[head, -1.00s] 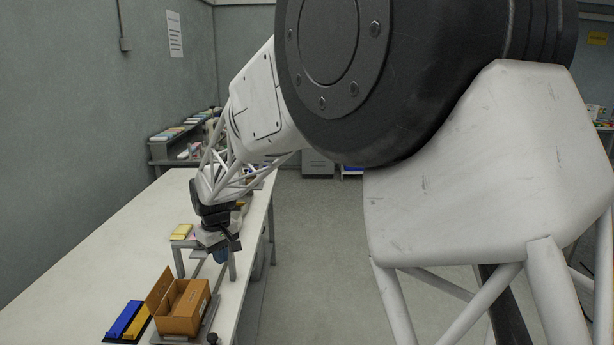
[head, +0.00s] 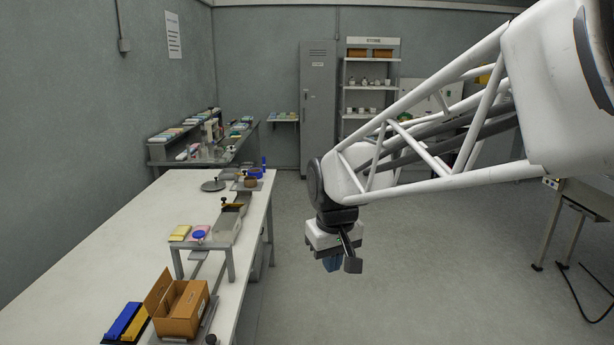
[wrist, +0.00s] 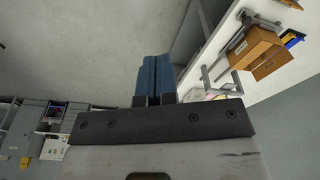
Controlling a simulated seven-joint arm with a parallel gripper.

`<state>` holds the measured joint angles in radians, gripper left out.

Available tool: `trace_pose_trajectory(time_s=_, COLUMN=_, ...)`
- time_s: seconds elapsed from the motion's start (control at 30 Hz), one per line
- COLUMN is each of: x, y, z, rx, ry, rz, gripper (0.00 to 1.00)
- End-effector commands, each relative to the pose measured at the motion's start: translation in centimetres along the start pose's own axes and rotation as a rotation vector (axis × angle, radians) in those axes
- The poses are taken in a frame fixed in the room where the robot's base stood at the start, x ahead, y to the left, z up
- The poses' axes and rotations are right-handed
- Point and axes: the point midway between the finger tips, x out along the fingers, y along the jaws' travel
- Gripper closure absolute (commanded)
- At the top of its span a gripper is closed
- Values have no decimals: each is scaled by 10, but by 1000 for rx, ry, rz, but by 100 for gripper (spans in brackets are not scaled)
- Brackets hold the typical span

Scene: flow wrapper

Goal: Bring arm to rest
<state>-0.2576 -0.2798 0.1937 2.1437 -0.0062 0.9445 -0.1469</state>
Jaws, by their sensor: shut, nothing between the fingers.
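My gripper (head: 333,263) hangs in free air over the floor, to the right of the white table (head: 100,235) in the head view. It points down and is clear of the table's edge. In the wrist view the two blue fingers (wrist: 156,80) lie side by side against each other, with nothing between them. My gripper holds nothing and touches nothing.
An open cardboard box (head: 185,310) stands on the table's near part, beside blue and yellow blocks (head: 125,320). A raised grey stand (head: 222,235) carries yellow and pink pieces. A locker (head: 318,110) and shelves (head: 370,95) stand at the back. The floor around my gripper is clear.

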Motion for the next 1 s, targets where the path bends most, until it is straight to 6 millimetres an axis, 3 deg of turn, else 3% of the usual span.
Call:
trace_pose_trajectory(time_s=0.3, x=-16, y=29, z=93, rx=153, ry=32, rz=20, gripper=100)
trace_pose_trajectory(time_s=0.7, x=-15, y=42, z=203, rx=338, ry=70, rz=47, gripper=100)
trace_pose_trajectory(time_s=0.9, x=-10, y=42, z=239, rx=401, ry=83, rz=56, gripper=100)
trace_pose_trajectory(time_s=1.0, x=-8, y=42, z=247, rx=417, ry=86, rz=58, gripper=100)
